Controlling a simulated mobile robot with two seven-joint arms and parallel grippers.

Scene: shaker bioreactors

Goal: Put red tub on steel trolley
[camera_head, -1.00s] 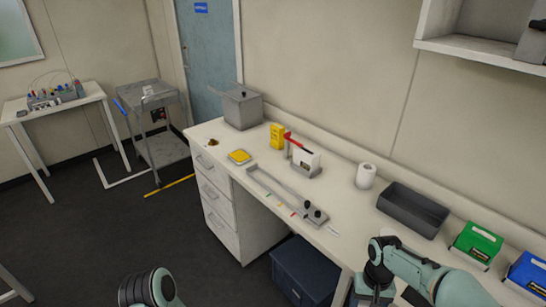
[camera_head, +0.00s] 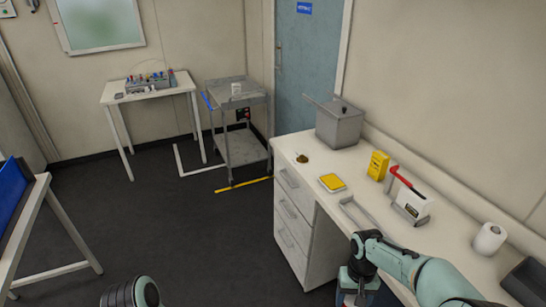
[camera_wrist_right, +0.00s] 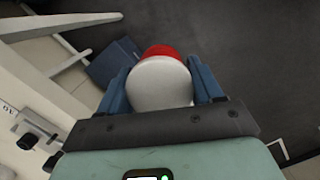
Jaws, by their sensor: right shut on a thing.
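The red tub (camera_wrist_right: 162,51) shows in the right wrist view as a red rim behind a rounded white part, between the two blue fingers. My right gripper (camera_wrist_right: 162,90) is shut on it. In the head view my right gripper (camera_head: 357,297) is at the bottom edge, in front of the bench, and the tub is mostly hidden there. The steel trolley (camera_head: 243,151) stands at the far wall near the blue door, with two shelves. A small white item (camera_head: 236,88) is on its top shelf. My left arm shows at the bottom, but its gripper is out of frame.
A white table (camera_head: 130,100) stands left of the trolley. Yellow floor tape (camera_head: 243,185) lies before the trolley. Dark floor ahead is clear.

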